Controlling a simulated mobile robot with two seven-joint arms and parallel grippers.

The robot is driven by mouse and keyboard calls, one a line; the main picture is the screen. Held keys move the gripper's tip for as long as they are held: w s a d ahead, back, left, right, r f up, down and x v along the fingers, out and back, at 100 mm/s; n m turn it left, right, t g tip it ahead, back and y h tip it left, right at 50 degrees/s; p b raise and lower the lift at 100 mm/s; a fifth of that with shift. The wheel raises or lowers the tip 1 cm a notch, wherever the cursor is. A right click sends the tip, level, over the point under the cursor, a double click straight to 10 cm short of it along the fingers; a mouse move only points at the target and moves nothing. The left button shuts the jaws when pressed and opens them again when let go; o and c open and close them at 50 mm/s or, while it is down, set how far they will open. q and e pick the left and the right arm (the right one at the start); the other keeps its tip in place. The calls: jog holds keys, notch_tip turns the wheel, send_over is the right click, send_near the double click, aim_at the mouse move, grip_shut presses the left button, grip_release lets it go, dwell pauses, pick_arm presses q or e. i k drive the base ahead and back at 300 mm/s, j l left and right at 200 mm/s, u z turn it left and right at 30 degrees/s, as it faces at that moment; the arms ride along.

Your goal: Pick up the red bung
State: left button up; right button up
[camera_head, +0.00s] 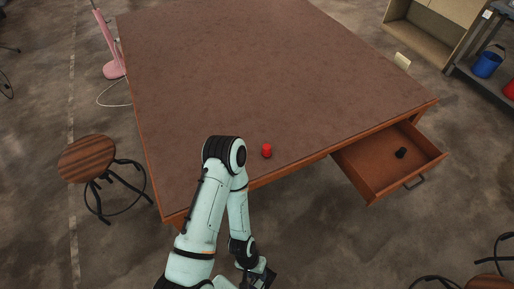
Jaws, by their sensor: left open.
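The red bung (267,151) stands on the brown table top (260,70), close to the table's near edge. It is small, and nothing covers it. My left arm comes in from the bottom, rises to a bent elbow just left of the bung and folds back down. My left gripper (262,278) is at the bottom of the picture, below and in front of the table edge, apart from the bung. It is open, and its fingers are partly cut off by the frame. My right gripper does not show.
An open drawer (373,178) sticks out of the table's right front, with a small black object (401,153) inside. A wooden stool (87,158) stands left. A pink lamp-like object (112,66) stands at the table's left edge. A shelf with a blue bucket (487,64) is at right.

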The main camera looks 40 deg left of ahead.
aim_at(266, 152)
jog(key=i+z, duration=0.25)
jog(key=z, duration=0.2)
jog(key=i+j+z, duration=0.15)
jog(key=z, duration=7.45)
